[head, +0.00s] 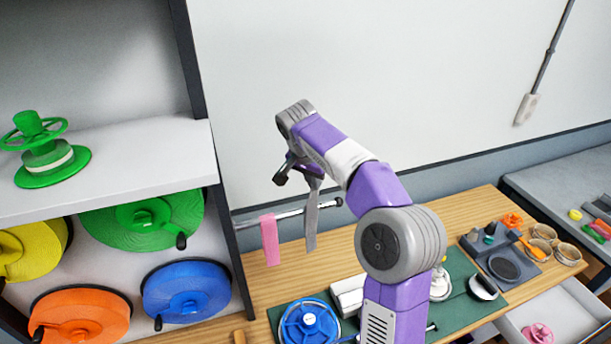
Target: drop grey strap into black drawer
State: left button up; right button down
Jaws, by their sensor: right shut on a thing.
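The grey strap (312,218) hangs down in the middle of the head view, next to the outer end of a metal rod. My right gripper (306,172) is shut on its upper end, above the rod. I cannot tell whether the strap is still looped over the rod or is in front of it. The black drawer is not clearly visible. My left gripper is not in view.
A pink strap (270,240) hangs on the rod (290,213). A shelf with coloured reels (187,290) stands left. The wooden bench (467,213) holds a green mat, a blue reel (309,325) and a grey tray (504,262). An open white drawer (570,312) is lower right.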

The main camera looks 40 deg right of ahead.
aim_at(574, 314)
jog(key=k, duration=1.35)
